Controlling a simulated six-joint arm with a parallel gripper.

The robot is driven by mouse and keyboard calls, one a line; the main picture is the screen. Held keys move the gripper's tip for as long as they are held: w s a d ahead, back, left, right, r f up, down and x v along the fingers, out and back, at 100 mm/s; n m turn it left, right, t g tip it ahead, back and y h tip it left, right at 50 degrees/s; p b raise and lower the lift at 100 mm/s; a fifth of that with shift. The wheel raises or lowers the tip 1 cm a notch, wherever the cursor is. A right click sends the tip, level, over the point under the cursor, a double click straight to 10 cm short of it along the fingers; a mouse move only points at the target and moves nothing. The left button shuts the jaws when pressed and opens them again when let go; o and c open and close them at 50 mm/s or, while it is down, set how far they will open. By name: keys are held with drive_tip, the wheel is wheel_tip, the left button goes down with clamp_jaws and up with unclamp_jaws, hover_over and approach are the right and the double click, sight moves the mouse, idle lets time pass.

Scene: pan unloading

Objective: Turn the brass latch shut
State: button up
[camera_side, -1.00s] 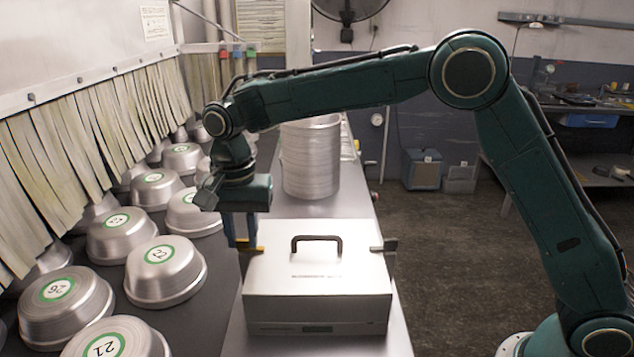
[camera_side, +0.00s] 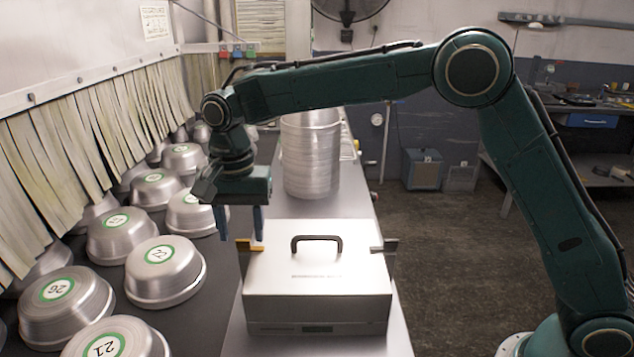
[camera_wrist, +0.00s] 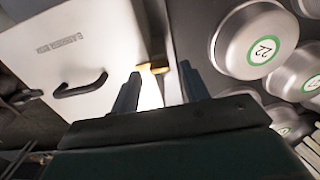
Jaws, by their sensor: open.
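The brass latch (camera_side: 257,248) is a small yellow bar at the left edge of the white metal box (camera_side: 317,302), beside a dark upright plate. In the wrist view the latch (camera_wrist: 153,69) shows between the fingertips, near the box's edge. My gripper (camera_side: 240,238) points down over that edge with its two blue fingers apart. It is open and holds nothing. One finger hangs left of the latch, the other near its right end. The wrist view shows the gripper (camera_wrist: 160,73) open too; whether a finger touches the latch I cannot tell.
The box has a dark top handle (camera_side: 317,240) and a grey fitting (camera_side: 386,246) on its right side. A stack of metal pans (camera_side: 311,155) stands behind it. Several numbered upturned pans, including pan 22 (camera_side: 165,272), fill the dark surface to the left.

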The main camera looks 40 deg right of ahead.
sight(243, 239)
wheel_tip(243, 239, up, 12)
drive_tip(key=shift+r, duration=0.25)
idle(0.4)
idle(0.3)
drive_tip(key=s+d+r+n+t, duration=0.1)
drive_tip(key=s+d+r+n, duration=0.1)
drive_tip(key=s+d, duration=0.5)
drive_tip(key=s+d+r+n+t, duration=0.2)
drive_tip(key=s+d+n, duration=0.1)
drive_tip(key=s+d, duration=0.4)
drive_tip(key=s+d+f+n+t, duration=0.1)
drive_tip(key=s+d+f+n, duration=0.1)
drive_tip(key=s, duration=0.6)
drive_tip(key=s+d+f+n+t, duration=0.1)
drive_tip(key=s+d+f+n, duration=0.1)
drive_tip(key=s+d+f, duration=0.3)
drive_tip(key=s+f, duration=0.2)
drive_tip(key=s, duration=0.2)
drive_tip(key=shift+f+t, duration=0.25)
drive_tip(key=shift+t, duration=0.05)
